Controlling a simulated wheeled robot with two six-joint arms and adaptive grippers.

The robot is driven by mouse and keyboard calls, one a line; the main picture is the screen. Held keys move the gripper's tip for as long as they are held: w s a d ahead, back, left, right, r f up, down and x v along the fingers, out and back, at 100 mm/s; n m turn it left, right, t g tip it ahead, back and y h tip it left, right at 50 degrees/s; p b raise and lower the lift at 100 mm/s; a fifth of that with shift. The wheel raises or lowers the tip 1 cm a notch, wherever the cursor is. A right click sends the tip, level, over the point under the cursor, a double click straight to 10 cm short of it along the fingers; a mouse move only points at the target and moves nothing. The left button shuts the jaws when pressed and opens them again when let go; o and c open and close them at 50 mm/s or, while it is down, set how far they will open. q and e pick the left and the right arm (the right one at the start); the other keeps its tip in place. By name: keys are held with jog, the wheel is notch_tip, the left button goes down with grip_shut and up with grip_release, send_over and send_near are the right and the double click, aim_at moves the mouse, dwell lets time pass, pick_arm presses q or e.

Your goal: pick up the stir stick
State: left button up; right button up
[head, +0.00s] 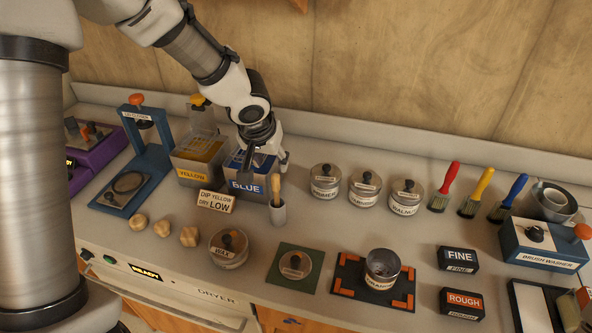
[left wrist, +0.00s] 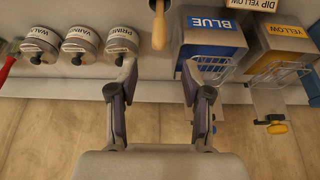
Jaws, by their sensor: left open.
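The stir stick (head: 276,187) looks like a pale wooden handle standing upright in a small grey cup (head: 278,213), in front of the blue dip tank. In the left wrist view the stick (left wrist: 158,28) shows at the top centre, just beyond the gap between the fingertips. My left gripper (head: 266,160) is open and empty, above and behind the stick, by the blue tank. In the left wrist view its two fingers (left wrist: 160,72) are spread wide with nothing between them. The lower part of the stick is hidden in the cup. My right gripper is in neither view.
The blue tank (head: 243,184) stands close left of the stick, with the yellow tank (head: 192,174) beyond. A "DIP YELLOW DRY LOW" sign (head: 216,201) is nearby. Lidded tins (head: 325,182) stand to the right. The bench is clear between cup and tins.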

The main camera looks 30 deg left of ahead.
aim_at(274, 176)
pick_arm(q)
jog(key=shift+w+f, duration=0.45)
jog(key=shift+w, duration=0.2)
jog(key=f, duration=0.2)
jog(key=f+b, duration=0.1)
jog(key=f, duration=0.1)
jog(key=shift+s+a, duration=0.15)
jog(key=shift+s, duration=0.2)
jog(key=shift+w+a+f, duration=0.1)
jog(key=shift+w+f, duration=0.35)
jog(key=shift+f, duration=0.15)
jog(key=shift+w+f, duration=0.4)
jog(key=shift+f, duration=0.2)
jog(key=shift+w+f, duration=0.15)
jog(key=shift+w, duration=0.1)
jog(key=shift+s+r, duration=0.2)
jog(key=shift+s, duration=0.1)
jog(key=c, duration=0.3)
jog(key=shift+s, duration=0.1)
jog(key=c, duration=0.6)
